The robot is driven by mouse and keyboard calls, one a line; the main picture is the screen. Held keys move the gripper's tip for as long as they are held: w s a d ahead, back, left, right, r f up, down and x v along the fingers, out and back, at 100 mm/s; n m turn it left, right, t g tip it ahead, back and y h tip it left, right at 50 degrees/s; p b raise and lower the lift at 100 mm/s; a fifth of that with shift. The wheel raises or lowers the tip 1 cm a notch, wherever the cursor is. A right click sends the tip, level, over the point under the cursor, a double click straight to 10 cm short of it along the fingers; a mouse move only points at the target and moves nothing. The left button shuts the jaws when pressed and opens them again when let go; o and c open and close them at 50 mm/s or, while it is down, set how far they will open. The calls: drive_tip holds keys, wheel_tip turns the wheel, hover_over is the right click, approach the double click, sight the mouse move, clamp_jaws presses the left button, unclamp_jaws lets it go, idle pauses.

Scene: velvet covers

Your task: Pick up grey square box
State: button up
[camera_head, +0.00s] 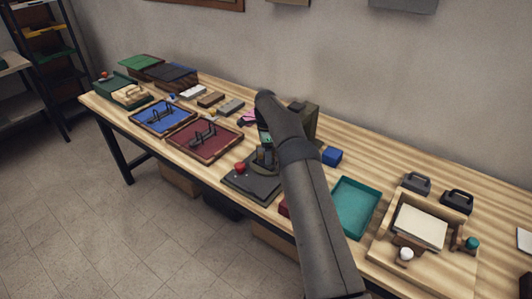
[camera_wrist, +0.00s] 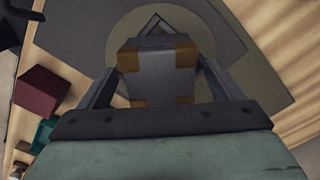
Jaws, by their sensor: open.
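A grey square box (camera_wrist: 157,62) with brown corners shows in the wrist view, in the space between my fingers. My gripper (camera_wrist: 160,76) is open, with one finger on each side of the box; I cannot tell whether either finger touches it. Behind the box lie a round tan disc (camera_wrist: 120,38) and a dark grey mat (camera_wrist: 75,40). In the head view my gripper (camera_head: 265,157) points down over the dark grey mat (camera_head: 247,186); my arm and gripper hide much of that spot, so I cannot make out the box clearly there.
A dark red block (camera_wrist: 42,91) lies left in the wrist view. In the head view, a red tray (camera_head: 222,150) and blue tray (camera_head: 160,117) lie left; a blue block (camera_head: 332,156), teal tray (camera_head: 370,210) and wooden holder (camera_head: 385,245) lie right. A tall box (camera_head: 311,118) stands behind my arm.

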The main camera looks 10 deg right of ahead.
drive_tip(key=shift+f, duration=0.6)
drive_tip(key=c, duration=1.1)
drive_tip(key=shift+r, duration=0.15)
